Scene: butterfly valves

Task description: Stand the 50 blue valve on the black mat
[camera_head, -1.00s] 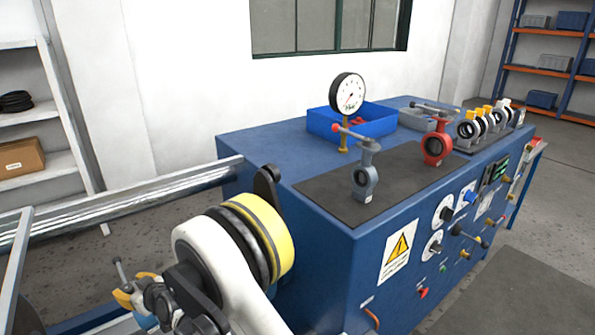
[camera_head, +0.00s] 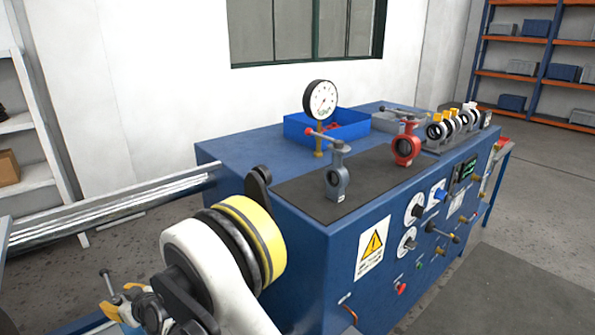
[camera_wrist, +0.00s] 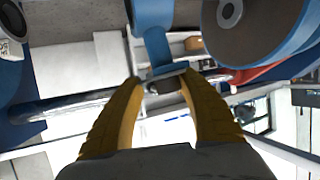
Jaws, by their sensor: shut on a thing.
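My gripper (camera_wrist: 163,82), with yellow fingers, is shut on the neck of a blue valve (camera_wrist: 155,48); the valve's upper part runs out of the wrist view. In the head view my gripper (camera_head: 122,300) is at the lower left, with a metal lever and a bit of blue beside it, partly cut off and away from the bench. The black mat (camera_head: 300,198) lies on top of the blue bench. A grey-blue valve with a red-tipped lever (camera_head: 337,180) and a red valve (camera_head: 404,148) stand upright on it. No size marking is readable.
A pressure gauge (camera_head: 320,100) and a blue bin (camera_head: 350,130) stand behind the mat. A rack of white and yellow valves (camera_head: 450,125) is at the bench's far right. The mat's near left part is bare. Large blue-rimmed round parts (camera_wrist: 262,25) are close in the wrist view.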

